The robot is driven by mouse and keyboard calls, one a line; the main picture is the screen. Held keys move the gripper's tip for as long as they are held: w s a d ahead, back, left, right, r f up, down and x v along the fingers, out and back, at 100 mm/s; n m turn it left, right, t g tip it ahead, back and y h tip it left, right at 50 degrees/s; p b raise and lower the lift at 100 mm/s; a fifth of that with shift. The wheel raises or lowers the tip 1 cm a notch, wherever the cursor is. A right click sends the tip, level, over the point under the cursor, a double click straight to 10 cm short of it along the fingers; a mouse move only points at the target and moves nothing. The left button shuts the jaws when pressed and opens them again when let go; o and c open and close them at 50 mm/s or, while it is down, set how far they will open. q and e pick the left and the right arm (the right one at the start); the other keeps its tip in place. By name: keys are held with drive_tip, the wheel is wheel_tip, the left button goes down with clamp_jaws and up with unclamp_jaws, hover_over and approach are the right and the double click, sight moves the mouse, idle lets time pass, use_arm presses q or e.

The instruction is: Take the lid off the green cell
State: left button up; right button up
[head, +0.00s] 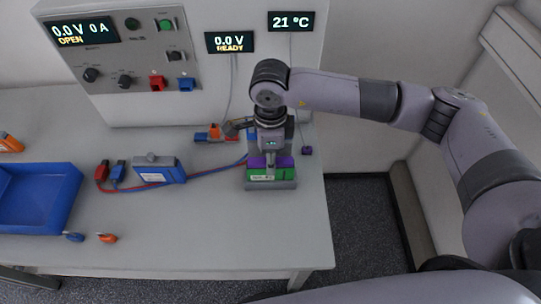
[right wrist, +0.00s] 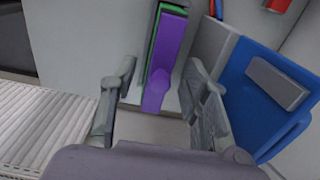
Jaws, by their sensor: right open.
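The green cell (head: 262,174) stands in a grey holder (head: 270,185) near the table's right end, with a purple part (head: 256,161) on top, which looks like the lid. My right gripper (head: 270,172) is right above it, pointing down, and covers its middle. In the right wrist view my open right gripper (right wrist: 160,98) has one finger on each side of the purple part (right wrist: 162,72), with a green edge behind it. I cannot tell whether the fingers touch it. My left gripper is not in view.
A blue box with a grey top (head: 160,168) stands to the left, with red and blue leads running toward the holder. A blue tray (head: 66,212) and small orange and blue pieces lie farther left. The cycler panel (head: 128,45) stands behind. The front middle of the table is clear.

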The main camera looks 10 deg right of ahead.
drive_tip(key=c, duration=1)
drive_tip(key=shift+o, duration=0.2)
